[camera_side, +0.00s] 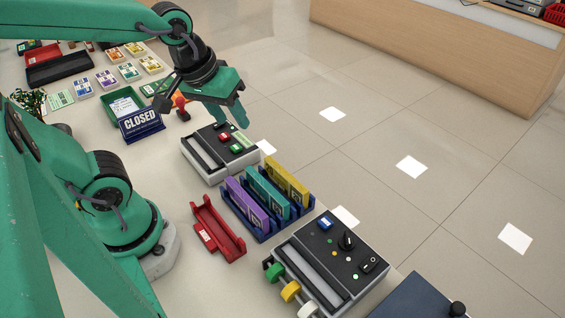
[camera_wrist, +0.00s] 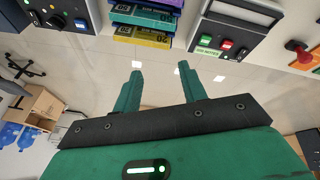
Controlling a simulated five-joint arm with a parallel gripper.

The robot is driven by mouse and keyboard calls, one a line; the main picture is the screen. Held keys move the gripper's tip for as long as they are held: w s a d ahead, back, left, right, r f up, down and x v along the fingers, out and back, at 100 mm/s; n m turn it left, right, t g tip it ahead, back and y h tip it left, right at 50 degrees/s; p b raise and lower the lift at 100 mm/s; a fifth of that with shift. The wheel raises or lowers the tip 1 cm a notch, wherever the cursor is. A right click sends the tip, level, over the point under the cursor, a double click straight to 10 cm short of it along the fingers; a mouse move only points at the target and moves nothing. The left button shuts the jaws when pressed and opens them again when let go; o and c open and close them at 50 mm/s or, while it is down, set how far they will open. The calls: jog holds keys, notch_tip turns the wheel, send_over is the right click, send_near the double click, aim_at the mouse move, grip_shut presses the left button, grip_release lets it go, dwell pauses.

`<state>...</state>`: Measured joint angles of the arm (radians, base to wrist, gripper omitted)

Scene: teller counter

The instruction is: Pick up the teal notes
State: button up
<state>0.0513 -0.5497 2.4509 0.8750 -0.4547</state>
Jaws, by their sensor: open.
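The teal notes (camera_side: 267,193) stand on edge in the middle slot of a blue rack (camera_side: 242,207), between purple notes (camera_side: 246,202) and yellow notes (camera_side: 287,182). In the wrist view the teal notes (camera_wrist: 143,18) show at the top, between the purple and the yellow notes. My gripper (camera_side: 242,115) is open and empty. It hangs above and behind the grey-and-black machine with red and green buttons, well apart from the rack. In the wrist view my gripper's two green fingers (camera_wrist: 158,68) are spread with nothing between them.
A red empty holder (camera_side: 218,230) lies left of the rack. The button machine (camera_side: 220,152) is behind it, and a larger control box (camera_side: 328,262) is in front. A CLOSED sign (camera_side: 141,124) and a green tray (camera_side: 122,104) stand further back. Open floor lies right of the counter.

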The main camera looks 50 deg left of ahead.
aim_at(266, 185)
jog(key=w+d+f+n+g, duration=0.1)
jog(key=f+n, duration=0.2)
jog(key=n, duration=0.1)
jog(key=w+d+f+n+g, duration=0.1)
jog(key=w+d+f+n, duration=0.1)
jog(key=f+n, duration=0.1)
jog(key=w+d+f+n+g, duration=0.1)
jog(key=f+n, duration=0.3)
jog(key=n, duration=0.1)
jog(key=shift+w+d+g, duration=0.15)
jog(key=shift+w+g, duration=0.1)
jog(key=shift+g, duration=0.15)
jog(key=shift+w+d+f+n, duration=0.1)
jog(key=shift+d+f+n, duration=0.1)
jog(key=shift+f+n, duration=0.45)
jog(key=shift+f, duration=1.25)
jog(key=shift+f, duration=0.15)
jog(key=shift+f, duration=2.45)
grip_shut()
